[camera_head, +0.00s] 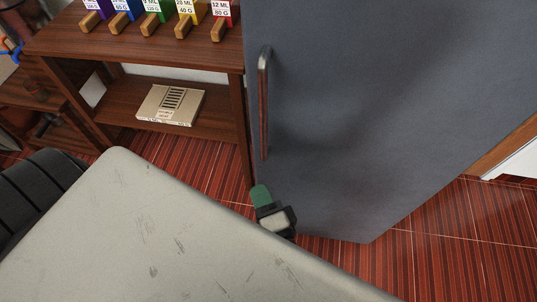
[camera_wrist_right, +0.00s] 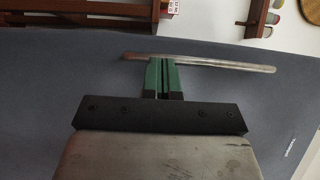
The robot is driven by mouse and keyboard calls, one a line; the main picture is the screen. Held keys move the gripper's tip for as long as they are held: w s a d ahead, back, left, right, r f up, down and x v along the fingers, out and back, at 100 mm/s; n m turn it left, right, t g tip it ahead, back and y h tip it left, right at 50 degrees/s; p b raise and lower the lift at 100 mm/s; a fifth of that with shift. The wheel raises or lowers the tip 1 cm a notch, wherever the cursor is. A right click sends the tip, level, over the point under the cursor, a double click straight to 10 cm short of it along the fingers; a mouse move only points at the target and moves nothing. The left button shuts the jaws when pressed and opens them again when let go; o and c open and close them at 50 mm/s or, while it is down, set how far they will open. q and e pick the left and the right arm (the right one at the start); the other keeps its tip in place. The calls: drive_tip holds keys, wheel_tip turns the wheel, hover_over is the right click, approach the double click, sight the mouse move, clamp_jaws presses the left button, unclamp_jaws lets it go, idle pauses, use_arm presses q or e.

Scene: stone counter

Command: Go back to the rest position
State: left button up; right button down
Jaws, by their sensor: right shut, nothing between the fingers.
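My right gripper (camera_head: 259,188) has green fingers and a dark mount. In the head view it is near the lower edge of a dark grey door (camera_head: 370,110), just below the lower end of the door's vertical handle (camera_head: 264,105). In the right wrist view the green fingers (camera_wrist_right: 161,62) are together with nothing held between them. The handle (camera_wrist_right: 220,64) crosses the picture at their tips there; I cannot tell from this view how far apart they are. My left gripper is in neither view.
A brown wooden shelf unit (camera_head: 175,49) stands left of the door, with several coloured, labelled items (camera_head: 152,18) on top and a flat box (camera_head: 170,104) on its lower shelf. Reddish striped floor (camera_head: 450,240) is clear at right. A large grey part of my arm fills the foreground.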

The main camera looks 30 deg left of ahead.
drive_tip(key=s+d+f+n+g+h, duration=0.25)
drive_tip(key=d+f, duration=0.25)
drive_tip(key=f, duration=0.5)
drive_tip(key=s+d+f+n+g+h, duration=0.1)
drive_tip(key=d+f+n+h, duration=0.15)
drive_tip(key=d+f, duration=0.55)
drive_tip(key=s+d+f+n+g+h, duration=0.1)
drive_tip(key=s+d+f+h, duration=0.15)
drive_tip(key=f, duration=1.05)
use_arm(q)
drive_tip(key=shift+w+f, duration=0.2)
use_arm(e)
drive_tip(key=s+d+f+n+g+h, duration=0.1)
drive_tip(key=s+d+f+g+h, duration=0.1)
drive_tip(key=s+d+f, duration=0.3)
drive_tip(key=s+d+f+n+g+h, duration=0.1)
drive_tip(key=s+d+f, duration=0.4)
drive_tip(key=d, duration=0.6)
drive_tip(key=s+d+f+n+g+h, duration=0.2)
drive_tip(key=s+d+f, duration=0.3)
drive_tip(key=d, duration=0.3)
drive_tip(key=shift+s+g+h, duration=0.4)
drive_tip(key=shift+g+h, duration=0.05)
drive_tip(key=shift+h, duration=0.3)
drive_tip(key=shift+d, duration=0.1)
